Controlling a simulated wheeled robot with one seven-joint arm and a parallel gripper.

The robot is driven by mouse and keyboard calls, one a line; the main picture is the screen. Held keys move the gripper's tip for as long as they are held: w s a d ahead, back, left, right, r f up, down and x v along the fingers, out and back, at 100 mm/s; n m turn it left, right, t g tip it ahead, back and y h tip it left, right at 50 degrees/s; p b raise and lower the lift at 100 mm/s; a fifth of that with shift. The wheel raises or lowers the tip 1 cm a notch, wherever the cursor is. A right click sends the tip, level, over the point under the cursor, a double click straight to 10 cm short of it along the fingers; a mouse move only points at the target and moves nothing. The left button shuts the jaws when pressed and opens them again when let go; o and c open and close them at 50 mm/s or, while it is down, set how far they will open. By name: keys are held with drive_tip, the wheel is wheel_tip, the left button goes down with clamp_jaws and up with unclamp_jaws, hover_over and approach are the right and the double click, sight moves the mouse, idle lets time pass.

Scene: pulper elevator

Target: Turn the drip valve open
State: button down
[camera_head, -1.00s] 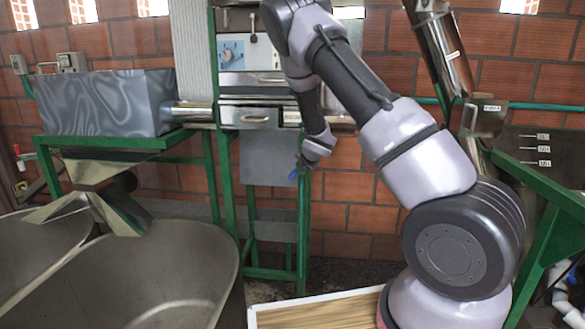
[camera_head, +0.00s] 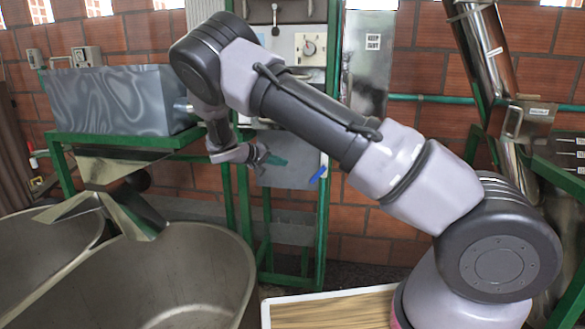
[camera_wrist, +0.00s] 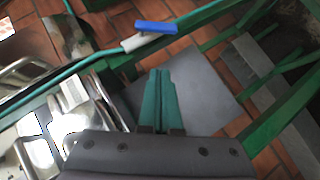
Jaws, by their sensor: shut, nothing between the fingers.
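A blue valve lever (camera_head: 318,174) stands at the right edge of the grey panel under the machine, in the head view. It looks tilted there. In the wrist view the blue lever (camera_wrist: 155,27) sits on a small white fitting (camera_wrist: 137,43) at the end of a teal pipe. My gripper (camera_head: 277,161) has its teal fingers to the left of the lever, with a gap between. In the wrist view the fingers of my gripper (camera_wrist: 158,72) are pressed together and empty, below the lever and not touching it. No other drip valve is clear.
A green frame (camera_head: 324,230) stands beside the lever. The grey panel (camera_head: 288,178) lies behind my fingers. Large metal tubs (camera_head: 180,265) stand at lower left under a metal chute (camera_head: 110,205). A wooden-topped board (camera_head: 330,312) is at the bottom.

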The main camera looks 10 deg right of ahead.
sight(312, 182)
drive_tip(key=s+f+x, duration=0.1)
drive_tip(key=s+x, duration=0.1)
drive_tip(key=x, duration=1)
drive_tip(key=shift+s+d, duration=0.15)
drive_tip(key=shift+d, duration=0.15)
drive_tip(key=shift+f, duration=0.15)
drive_tip(key=shift+f+n+h, duration=0.35)
drive_tip(key=shift+n+h, duration=0.05)
drive_tip(key=shift+h, duration=0.1)
drive_tip(key=f+n+h, duration=0.1)
drive_tip(key=d+f+n+h, duration=0.1)
drive_tip(key=h, duration=0.1)
drive_tip(key=shift+s+n+t, duration=0.2)
drive_tip(key=shift+n+t, duration=0.1)
drive_tip(key=shift+d+f, duration=0.1)
drive_tip(key=shift+d, duration=0.05)
drive_tip(key=shift+s+d+f, duration=0.1)
drive_tip(key=shift+d, duration=0.05)
drive_tip(key=shift+d+f, duration=0.1)
